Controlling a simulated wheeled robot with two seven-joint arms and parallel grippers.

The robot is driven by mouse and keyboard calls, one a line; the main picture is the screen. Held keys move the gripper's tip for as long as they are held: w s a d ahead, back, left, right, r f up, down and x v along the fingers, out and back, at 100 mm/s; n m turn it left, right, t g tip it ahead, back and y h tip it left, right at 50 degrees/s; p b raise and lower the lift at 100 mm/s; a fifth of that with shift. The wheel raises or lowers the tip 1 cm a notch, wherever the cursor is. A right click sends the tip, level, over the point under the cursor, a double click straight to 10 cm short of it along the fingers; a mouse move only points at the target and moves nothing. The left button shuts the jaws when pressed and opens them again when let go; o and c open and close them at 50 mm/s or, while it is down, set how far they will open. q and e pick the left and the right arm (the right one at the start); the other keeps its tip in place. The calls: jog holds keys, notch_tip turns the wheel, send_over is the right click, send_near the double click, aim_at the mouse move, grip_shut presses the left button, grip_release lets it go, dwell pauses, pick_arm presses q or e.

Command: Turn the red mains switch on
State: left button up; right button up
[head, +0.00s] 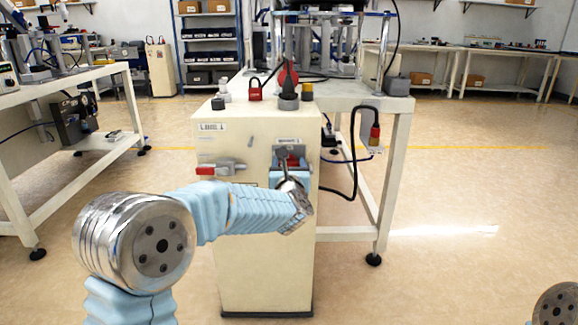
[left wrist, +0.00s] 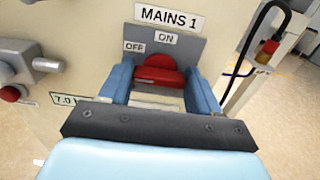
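The red mains switch (left wrist: 160,70) sits on a grey plate (left wrist: 190,50) under a "MAINS 1" label, with an "OFF" label at its upper left and an "ON" label above it. It also shows as a small red patch on the cream cabinet in the head view (head: 293,160). My left gripper (left wrist: 160,88) is open, with one blue finger on each side of the switch. My right gripper is out of view.
A red-handled valve (head: 213,170) sticks out left of the switch. A red padlock (head: 256,89) and several knobs stand on the cabinet (head: 255,260). A cable loops at its right, beside a white bench (head: 402,135). Floor at the right is clear.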

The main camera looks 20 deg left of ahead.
pick_arm(q)
jog(key=c, duration=0.5)
